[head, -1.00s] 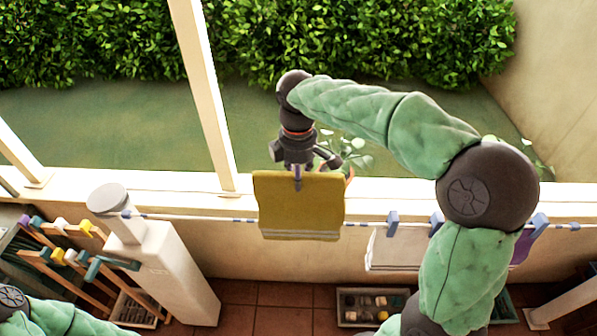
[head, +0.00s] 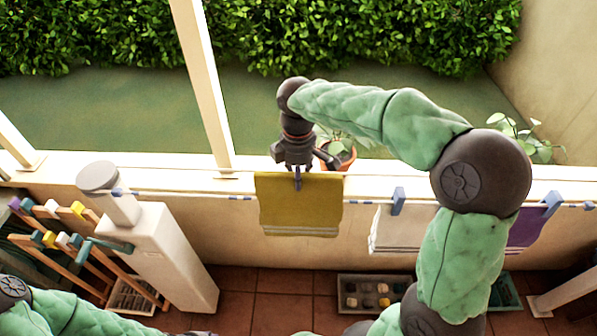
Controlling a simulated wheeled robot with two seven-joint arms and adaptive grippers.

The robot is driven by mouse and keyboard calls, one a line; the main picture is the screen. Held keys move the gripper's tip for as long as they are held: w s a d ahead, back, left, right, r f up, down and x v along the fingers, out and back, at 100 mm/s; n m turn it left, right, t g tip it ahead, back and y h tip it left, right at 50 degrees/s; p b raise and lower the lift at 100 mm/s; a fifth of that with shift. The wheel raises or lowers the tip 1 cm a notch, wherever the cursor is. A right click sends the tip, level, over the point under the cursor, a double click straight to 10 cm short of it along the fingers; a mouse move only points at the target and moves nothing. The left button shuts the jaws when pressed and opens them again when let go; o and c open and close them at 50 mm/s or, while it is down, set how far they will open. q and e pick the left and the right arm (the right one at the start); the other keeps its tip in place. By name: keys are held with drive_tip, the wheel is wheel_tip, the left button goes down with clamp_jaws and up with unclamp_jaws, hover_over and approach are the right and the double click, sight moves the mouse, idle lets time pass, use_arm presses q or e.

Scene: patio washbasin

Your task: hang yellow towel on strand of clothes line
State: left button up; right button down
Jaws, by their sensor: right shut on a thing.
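The yellow towel (head: 299,206) hangs flat and upright near the middle of the head view, with pale stripes near its lower edge. My right gripper (head: 298,180) is shut on its top edge, fingers pointing down. The clothes line (head: 225,197) runs across from the white post to the right side. The towel's top edge appears above the line's level, and the line is hidden where the towel crosses it. I cannot tell whether the towel touches the line. My left arm shows at the lower left, but its gripper is out of view.
A white towel (head: 391,232) and a purple towel (head: 525,230) hang to the right, with blue clothespins (head: 398,201). A white post (head: 165,255) stands left, beside a rack of tools (head: 65,240). A potted plant (head: 338,157) stands on the ledge behind my gripper.

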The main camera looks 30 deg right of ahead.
drive_tip(key=shift+f+b, duration=2.95)
drive_tip(key=shift+f, duration=2.1)
drive_tip(key=c, duration=0.8)
unclamp_jaws()
drive_tip(key=shift+c, duration=0.2)
drive_tip(key=shift+r, duration=0.1)
wheel_tip(320, 180, up, 9)
drive_tip(key=p, duration=0.8)
hover_over(298, 199)
drive_tip(key=w+d, duration=0.1)
drive_tip(key=w, duration=0.1)
drive_tip(key=shift+s+d, duration=0.1)
drive_tip(key=shift+d, duration=0.05)
